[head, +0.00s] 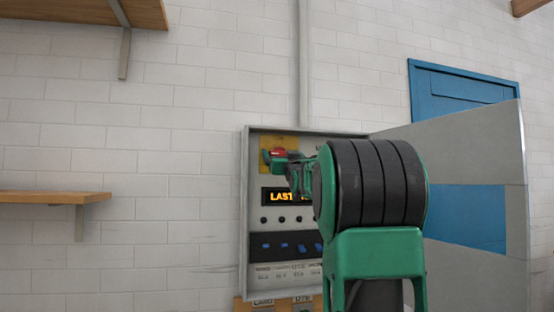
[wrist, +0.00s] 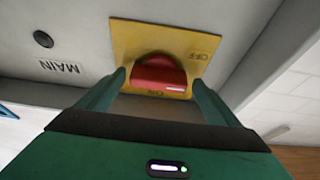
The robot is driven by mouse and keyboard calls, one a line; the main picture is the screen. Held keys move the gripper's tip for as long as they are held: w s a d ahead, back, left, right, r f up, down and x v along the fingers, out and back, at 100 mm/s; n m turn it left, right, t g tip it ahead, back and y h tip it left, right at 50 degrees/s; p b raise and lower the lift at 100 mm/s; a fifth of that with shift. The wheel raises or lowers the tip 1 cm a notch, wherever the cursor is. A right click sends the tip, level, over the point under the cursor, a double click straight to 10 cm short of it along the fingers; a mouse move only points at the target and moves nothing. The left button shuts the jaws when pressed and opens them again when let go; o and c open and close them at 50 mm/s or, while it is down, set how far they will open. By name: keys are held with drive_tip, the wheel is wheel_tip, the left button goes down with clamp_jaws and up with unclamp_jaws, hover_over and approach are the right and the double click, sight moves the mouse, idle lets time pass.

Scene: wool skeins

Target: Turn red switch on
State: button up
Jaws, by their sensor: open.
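The red switch (wrist: 158,76) is a rounded knob on a square yellow plate (wrist: 193,40) in the wrist view, which shows the panel lettering upside down. The plate reads OFF at the right and ON below the knob. A pale mark shows on the knob's lower right; I cannot tell exactly which label it faces. My gripper (wrist: 160,80) is open, with one green finger on each side of the knob. I cannot tell whether they touch it. In the head view the red switch (head: 279,152) shows at the panel's upper left, partly covered by my gripper (head: 285,160).
The switch sits in a grey wall cabinet (head: 246,215) with a lit display (head: 281,197), small knobs and a row of blue switches (head: 262,246). Its door (head: 470,150) stands open at the right. Wooden shelves (head: 50,197) are on the left wall.

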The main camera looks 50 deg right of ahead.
drive_tip(key=c, duration=1)
drive_tip(key=shift+a, duration=0.15)
drive_tip(key=shift+c, duration=0.2)
